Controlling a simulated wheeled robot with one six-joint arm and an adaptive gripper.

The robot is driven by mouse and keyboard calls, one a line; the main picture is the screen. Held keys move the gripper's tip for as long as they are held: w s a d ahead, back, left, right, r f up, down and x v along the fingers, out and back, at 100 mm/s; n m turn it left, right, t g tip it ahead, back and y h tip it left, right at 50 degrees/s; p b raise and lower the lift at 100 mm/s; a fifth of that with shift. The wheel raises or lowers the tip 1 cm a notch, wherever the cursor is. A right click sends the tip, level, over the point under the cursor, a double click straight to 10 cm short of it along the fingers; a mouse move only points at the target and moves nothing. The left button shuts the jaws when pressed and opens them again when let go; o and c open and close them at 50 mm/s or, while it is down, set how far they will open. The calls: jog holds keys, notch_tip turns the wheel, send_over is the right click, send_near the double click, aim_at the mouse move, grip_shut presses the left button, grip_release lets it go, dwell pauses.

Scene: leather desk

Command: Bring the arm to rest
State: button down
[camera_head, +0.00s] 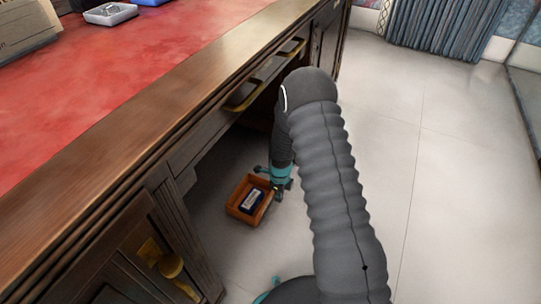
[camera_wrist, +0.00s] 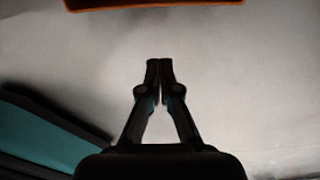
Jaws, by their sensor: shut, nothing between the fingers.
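My arm, in a ribbed dark grey sleeve, reaches down beside the desk in the head view. My gripper (camera_wrist: 160,68) is shut and empty in the wrist view, its two fingertips together over the pale floor. In the head view the gripper is small and dark, low beside an orange-brown box (camera_head: 236,207) on the floor; its fingers are hard to make out there. The box's edge also shows at the top of the wrist view (camera_wrist: 155,4), apart from the fingertips. A dark blue item with a pale label (camera_head: 254,200) lies in the box.
The wooden desk (camera_head: 150,110) with a red leather top (camera_head: 110,85) fills the left, with brass handles on its front. A small tray (camera_head: 110,14) and a cardboard box (camera_head: 25,27) stand on top. Pale floor (camera_head: 450,150) is clear at right, up to a grey-blue curtain (camera_head: 445,25).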

jog(key=s+n+g, duration=0.2)
jog(key=s+n, duration=0.4)
jog(key=n, duration=0.3)
jog(key=s+d+r+n+t+p, duration=0.2)
jog(key=s+r+n, duration=0.3)
jog(key=r, duration=1.3)
jog(key=s+d+r+n+t+p, duration=0.2)
jog(key=s+r+n, duration=0.3)
jog(key=s+r, duration=0.5)
jog(key=s+d+r+n+t+p, duration=0.2)
jog(key=s+r+n, duration=0.3)
jog(key=r, duration=2.1)
jog(key=s+t+p, duration=0.1)
jog(key=s, duration=0.2)
jog(key=shift+s+r+t+p, duration=0.3)
jog(key=shift+p, duration=0.1)
jog(key=shift+d, duration=0.1)
